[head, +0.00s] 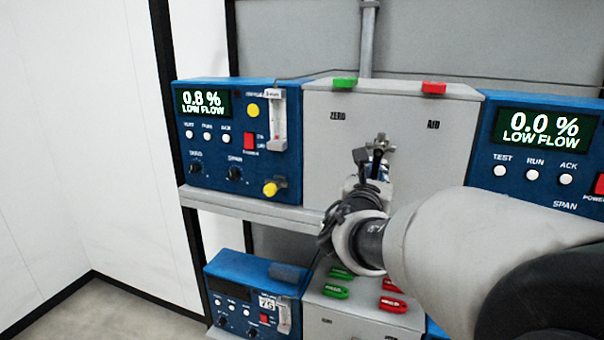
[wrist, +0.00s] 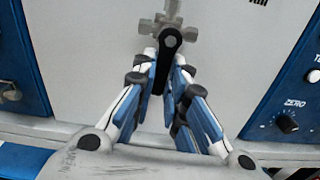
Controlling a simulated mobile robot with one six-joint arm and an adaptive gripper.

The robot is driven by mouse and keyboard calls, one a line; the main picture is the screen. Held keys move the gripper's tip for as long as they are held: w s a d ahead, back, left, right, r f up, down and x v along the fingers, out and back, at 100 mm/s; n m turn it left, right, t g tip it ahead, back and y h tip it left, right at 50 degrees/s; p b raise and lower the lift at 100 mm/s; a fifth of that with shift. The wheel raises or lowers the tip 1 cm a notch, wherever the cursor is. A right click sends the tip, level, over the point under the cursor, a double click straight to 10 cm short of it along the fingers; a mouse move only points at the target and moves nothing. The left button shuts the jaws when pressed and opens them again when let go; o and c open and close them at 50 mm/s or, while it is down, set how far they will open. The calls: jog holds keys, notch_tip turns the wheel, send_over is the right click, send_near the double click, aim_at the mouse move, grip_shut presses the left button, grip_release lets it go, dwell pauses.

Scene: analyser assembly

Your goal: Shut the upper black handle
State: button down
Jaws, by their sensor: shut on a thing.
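The upper black handle (wrist: 171,42) sits on a metal valve fitting (wrist: 166,20) on the front of the upper grey box. In the wrist view it points down from its pivot, tilted slightly to the left. My gripper (wrist: 164,68) has its blue and white fingers on both sides of the handle's lower part and is shut on it. In the head view the handle (head: 376,160) shows as a small dark strip below the fitting (head: 379,146). My gripper (head: 372,178) is just below it, partly hidden by my wrist and cables.
The grey box (head: 420,130) has a green tag (head: 345,82) and a red tag (head: 434,88) on top. Blue analysers stand at left (head: 215,150) and right (head: 530,150), both reading LOW FLOW. A shelf edge (head: 250,210) runs below. A lower grey box (head: 340,318) carries several green and red tags.

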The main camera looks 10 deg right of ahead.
jog(key=shift+s+d+n, duration=0.1)
jog(key=shift+d+n, duration=0.05)
jog(key=shift+n, duration=0.25)
jog(key=c, duration=1.6)
grip_release()
jog(key=v, duration=1.2)
